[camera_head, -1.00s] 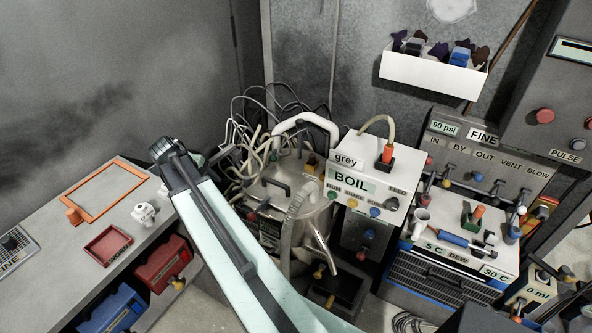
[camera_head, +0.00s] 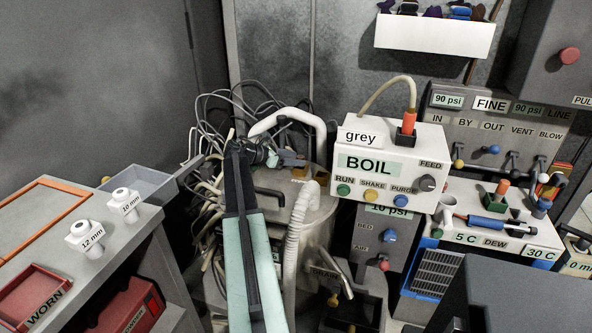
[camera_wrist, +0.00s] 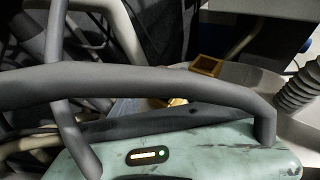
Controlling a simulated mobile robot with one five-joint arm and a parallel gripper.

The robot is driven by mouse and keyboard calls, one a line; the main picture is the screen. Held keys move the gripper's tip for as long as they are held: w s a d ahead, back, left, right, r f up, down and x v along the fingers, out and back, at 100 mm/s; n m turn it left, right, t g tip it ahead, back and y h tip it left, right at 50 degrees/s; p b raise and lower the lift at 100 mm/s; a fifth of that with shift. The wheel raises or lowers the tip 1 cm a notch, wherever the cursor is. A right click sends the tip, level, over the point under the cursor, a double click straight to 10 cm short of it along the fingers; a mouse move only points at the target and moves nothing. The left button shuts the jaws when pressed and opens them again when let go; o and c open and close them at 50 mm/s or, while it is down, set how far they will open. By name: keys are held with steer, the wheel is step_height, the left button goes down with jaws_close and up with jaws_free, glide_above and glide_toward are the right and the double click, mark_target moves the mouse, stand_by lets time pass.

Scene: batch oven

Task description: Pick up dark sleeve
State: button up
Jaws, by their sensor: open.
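I cannot make out a dark sleeve with certainty in either view. Two white fittings, labelled 12 mm (camera_head: 88,238) and 10 mm (camera_head: 125,201), stand on the grey bench at left. My gripper (camera_head: 288,158) is open above the back of the metal pot, beside the cables and the white hose. No held thing shows. In the wrist view a teal housing fills the bottom, and a thick dark grey curved bar crosses in front and hides much of the scene.
The metal pot (camera_head: 318,235) and a tangle of cables (camera_head: 205,165) crowd the arm. The white BOIL box (camera_head: 390,165) stands right of it. A red WORN tray (camera_head: 35,295) and a grey bin (camera_head: 140,183) are at left. A white wall bin (camera_head: 435,37) holds several small pieces.

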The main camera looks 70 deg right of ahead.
steer(key=b+x, duration=0.2)
steer(key=x, duration=0.4)
steer(key=shift+f, duration=0.25)
steer(key=shift+a, duration=0.1)
jaws_close()
steer(key=shift+r, duration=0.15)
step_height(320, 180, up, 4)
steer(key=p, duration=0.4)
steer(key=s+a+p, duration=0.1)
steer(key=s+a, duration=0.7)
steer(key=a, duration=0.5)
steer(key=shift+s+a+r, duration=0.3)
steer(key=shift+r, duration=0.15)
